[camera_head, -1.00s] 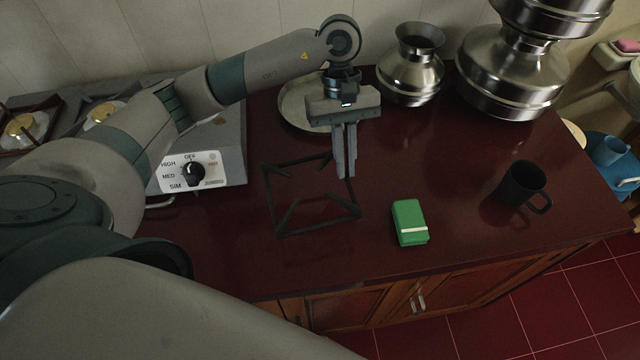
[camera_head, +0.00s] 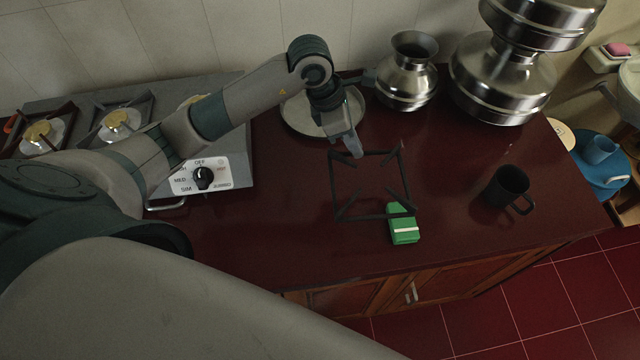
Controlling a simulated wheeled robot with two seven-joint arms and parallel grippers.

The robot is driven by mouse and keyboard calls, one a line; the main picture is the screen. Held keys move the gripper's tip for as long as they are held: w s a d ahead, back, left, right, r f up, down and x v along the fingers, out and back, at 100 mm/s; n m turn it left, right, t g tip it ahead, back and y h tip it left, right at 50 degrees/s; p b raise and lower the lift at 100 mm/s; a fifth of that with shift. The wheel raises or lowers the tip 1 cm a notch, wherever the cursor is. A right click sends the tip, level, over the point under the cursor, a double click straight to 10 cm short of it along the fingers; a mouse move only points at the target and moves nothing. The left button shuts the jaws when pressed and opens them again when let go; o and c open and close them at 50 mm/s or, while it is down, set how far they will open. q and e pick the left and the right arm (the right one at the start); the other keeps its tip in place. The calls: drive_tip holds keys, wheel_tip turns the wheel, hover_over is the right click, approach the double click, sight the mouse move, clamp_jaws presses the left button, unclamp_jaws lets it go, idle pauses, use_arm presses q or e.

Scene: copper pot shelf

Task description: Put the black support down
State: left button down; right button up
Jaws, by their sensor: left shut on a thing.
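The black support (camera_head: 372,217) is an open square frame of thin dark bars with short prongs at its corners. My left gripper (camera_head: 356,152) comes down from above and is shut on the support's far edge. The support appears raised over the dark red counter (camera_head: 270,225), but its exact height is hard to judge. Its near right corner overlaps the green box (camera_head: 404,230) in the picture. Whether they touch cannot be told. My right gripper is not in view.
A dark mug (camera_head: 507,185) stands to the right. Metal pots (camera_head: 405,75) and a round metal dish (camera_head: 297,112) stand behind. A gas stove (camera_head: 235,140) is at the left. The counter left of the support is clear; its front edge runs below.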

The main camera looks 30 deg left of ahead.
use_arm(q)
drive_tip(key=shift+w+a+r+n, duration=0.1)
drive_tip(key=shift+w+r+n, duration=0.05)
drive_tip(key=shift+n, duration=0.25)
drive_tip(key=shift+a, duration=0.1)
drive_tip(key=a+f+b, duration=0.1)
drive_tip(key=a+f, duration=0.1)
drive_tip(key=a, duration=0.1)
drive_tip(key=s+a+f+b, duration=0.1)
drive_tip(key=a+f, duration=0.1)
drive_tip(key=a, duration=0.2)
drive_tip(key=s+a+f+b, duration=0.1)
drive_tip(key=a+f, duration=0.2)
drive_tip(key=shift+s+a, duration=0.1)
drive_tip(key=shift+a, duration=0.25)
drive_tip(key=shift+a+b, duration=0.3)
drive_tip(key=shift+f+b, duration=0.9)
drive_tip(key=shift+f, duration=1.2)
drive_tip(key=shift+s, duration=0.1)
drive_tip(key=c, duration=1.9)
unclamp_jaws()
